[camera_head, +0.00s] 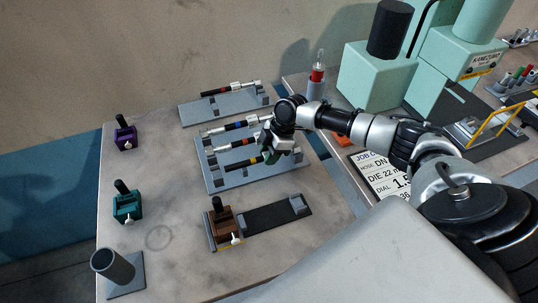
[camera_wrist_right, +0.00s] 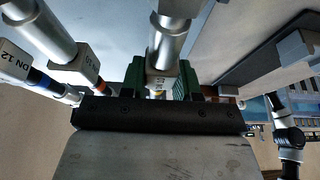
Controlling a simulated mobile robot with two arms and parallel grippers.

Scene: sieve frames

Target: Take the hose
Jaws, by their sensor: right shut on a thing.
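Several short black hoses with metal ends and coloured bands lie on grey racks. My right gripper (camera_head: 270,147) reaches the right end of the yellow-banded hose (camera_head: 243,164), nearest on the front rack (camera_head: 225,181). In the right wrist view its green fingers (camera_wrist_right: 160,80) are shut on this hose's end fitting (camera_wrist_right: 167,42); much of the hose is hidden. A blue-banded hose (camera_head: 232,127) and an orange-banded hose (camera_head: 236,146) lie behind it. A red-banded hose (camera_head: 228,90) lies on the back rack (camera_head: 207,110). My left gripper is not in view.
Purple (camera_head: 125,134), teal (camera_head: 127,205) and brown (camera_head: 222,226) blocks with black knobs stand on the table. A grey cup (camera_head: 113,266) is at front left. A mint-green machine (camera_head: 378,75) and a printed job card (camera_head: 378,178) are at right.

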